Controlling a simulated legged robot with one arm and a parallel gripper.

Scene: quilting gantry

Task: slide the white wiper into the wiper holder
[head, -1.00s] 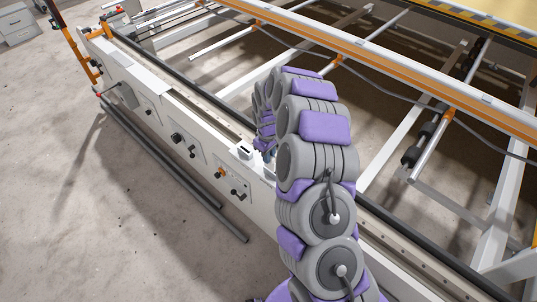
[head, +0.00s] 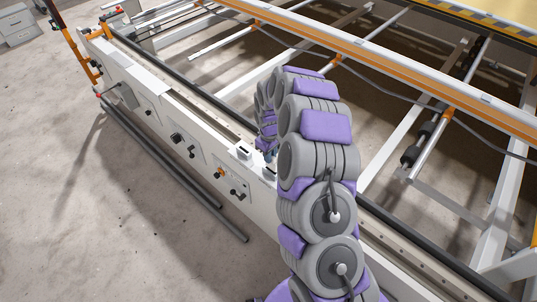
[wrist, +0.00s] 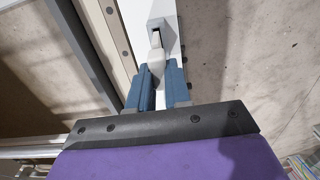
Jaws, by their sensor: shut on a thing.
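The white wiper (wrist: 157,65) is between the two blue fingers of my gripper (wrist: 158,82) in the wrist view, and the gripper is shut on it. Its narrow end points up the picture, at the dark slot of the white wiper holder (wrist: 166,24). The wiper's end overlaps the slot in this view; I cannot tell how far, if at all, it is inside. In the head view my gripper (head: 268,157) is small and mostly hidden behind my arm, just above the white rail. A white block with a dark slot (head: 242,151) stands on the rail left of it.
The white machine rail (head: 165,110) runs diagonally, with knobs on its front face. A dark roller (head: 200,97) and the frame's bars lie behind it. Grey tubes (head: 160,170) lie along the rail's foot. The concrete floor (head: 90,220) at left is clear.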

